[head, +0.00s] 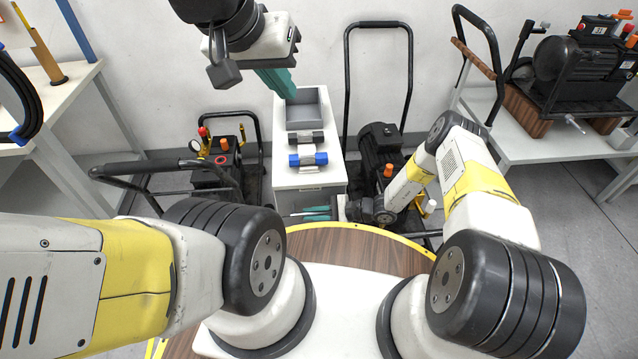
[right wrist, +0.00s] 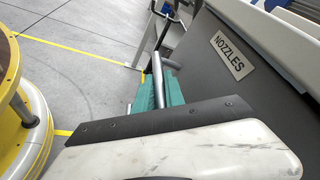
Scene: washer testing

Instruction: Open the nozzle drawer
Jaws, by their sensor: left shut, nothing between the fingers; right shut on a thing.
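The white cabinet (head: 330,172) stands in front of me in the head view. In the right wrist view its dark grey nozzle drawer front (right wrist: 270,85) carries a NOZZLES label (right wrist: 233,56). A silver bar handle (right wrist: 153,48) stands out from this front. My right gripper (head: 314,213), with teal fingers, is low at the cabinet's front and shut on the handle; its fingers also show in the right wrist view (right wrist: 158,92). I cannot tell how far out the drawer is. My left gripper (head: 284,86) is shut and empty, above the back of the cabinet top.
On the cabinet top are a grey bin (head: 307,110), a dark part (head: 303,138) and a blue part (head: 308,160). Wheeled machines stand left (head: 220,160) and right (head: 380,150) of the cabinet. A round wooden surface with a yellow rim (head: 345,243) lies nearer me.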

